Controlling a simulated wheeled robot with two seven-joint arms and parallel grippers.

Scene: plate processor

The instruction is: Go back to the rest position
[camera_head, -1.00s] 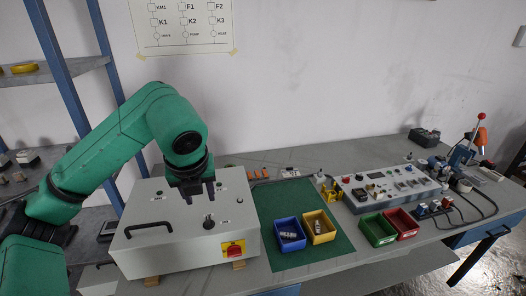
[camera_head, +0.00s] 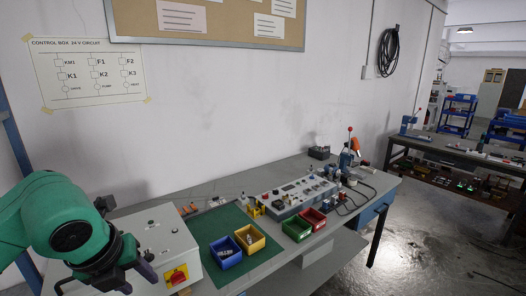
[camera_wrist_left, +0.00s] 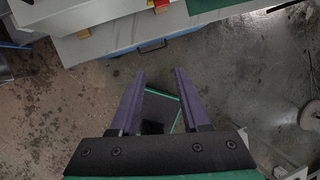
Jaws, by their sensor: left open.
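My left arm comes in at the lower left of the head view, and its gripper (camera_head: 139,284) hangs low in front of the grey control box (camera_head: 182,239). In the left wrist view the two purple fingers of this gripper (camera_wrist_left: 158,100) stand apart with nothing between them. Below them are the floor and the bench's front edge, with a dark green-edged part (camera_wrist_left: 160,112) seen between the fingers. My right gripper does not show in either view.
The workbench carries a green mat (camera_head: 210,220) with a blue bin (camera_head: 226,254) and a yellow bin (camera_head: 250,240). Green (camera_head: 297,230) and red (camera_head: 313,218) bins stand farther right, beside a control panel (camera_head: 290,195). Open floor lies right of the bench.

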